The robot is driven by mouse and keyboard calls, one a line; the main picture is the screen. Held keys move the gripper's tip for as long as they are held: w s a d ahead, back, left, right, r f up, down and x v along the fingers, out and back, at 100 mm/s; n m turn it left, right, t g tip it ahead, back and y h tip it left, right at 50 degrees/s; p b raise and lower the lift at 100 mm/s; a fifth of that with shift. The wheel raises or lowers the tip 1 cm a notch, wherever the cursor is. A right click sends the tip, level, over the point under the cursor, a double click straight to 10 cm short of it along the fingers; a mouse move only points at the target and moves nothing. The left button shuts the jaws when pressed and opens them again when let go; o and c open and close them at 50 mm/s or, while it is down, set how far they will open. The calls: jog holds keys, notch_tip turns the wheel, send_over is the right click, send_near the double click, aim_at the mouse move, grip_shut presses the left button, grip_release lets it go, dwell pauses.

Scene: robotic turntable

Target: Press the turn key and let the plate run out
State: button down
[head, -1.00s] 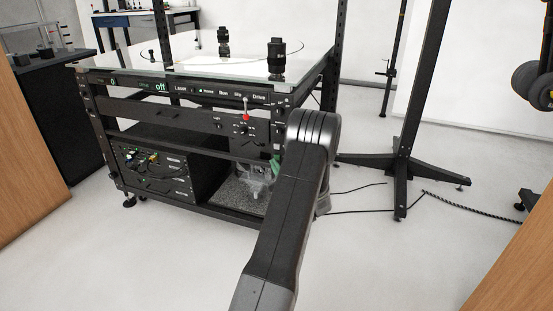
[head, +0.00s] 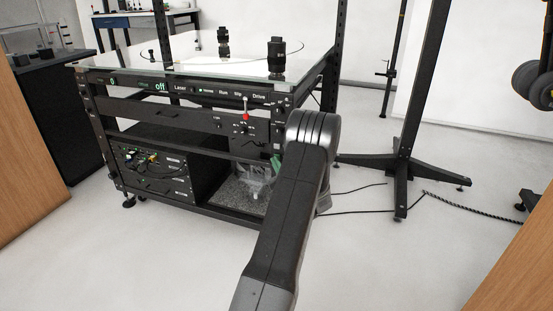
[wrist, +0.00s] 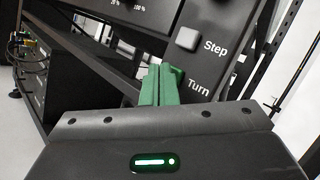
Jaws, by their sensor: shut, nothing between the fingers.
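My gripper (wrist: 162,86) is shut, its two green fingers side by side and empty, against the dark control panel in the wrist view. The fingertips lie just left of the "Turn" label (wrist: 198,88) and below the grey "Step" key (wrist: 187,38). The turn key itself is hidden, apparently behind the fingers; I cannot tell whether they touch or press it. In the head view only a little green of the gripper (head: 276,161) shows beside my arm. The pale plate (head: 243,62) lies in the rig's top, with a dark circular outline.
Two black cylindrical devices (head: 276,58) stand on the top. A black stand (head: 402,170) is to the right, with cables on the floor. The floor in front is clear.

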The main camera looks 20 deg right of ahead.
jog(key=shift+w+d, duration=0.15)
jog(key=shift+w, duration=0.15)
jog(key=shift+s, duration=0.15)
dwell(0.5)
jog(key=shift+s+a+b, duration=0.4)
jog(key=shift+s+a, duration=0.05)
jog(key=shift+s, duration=0.15)
jog(key=shift+s+a+b, duration=0.3)
jog(key=shift+s+a, duration=0.4)
jog(key=shift+s, duration=0.35)
jog(key=shift+s+a+b, duration=0.25)
jog(key=shift+s+a, duration=0.45)
jog(key=shift+s, duration=0.3)
dwell(4.3)
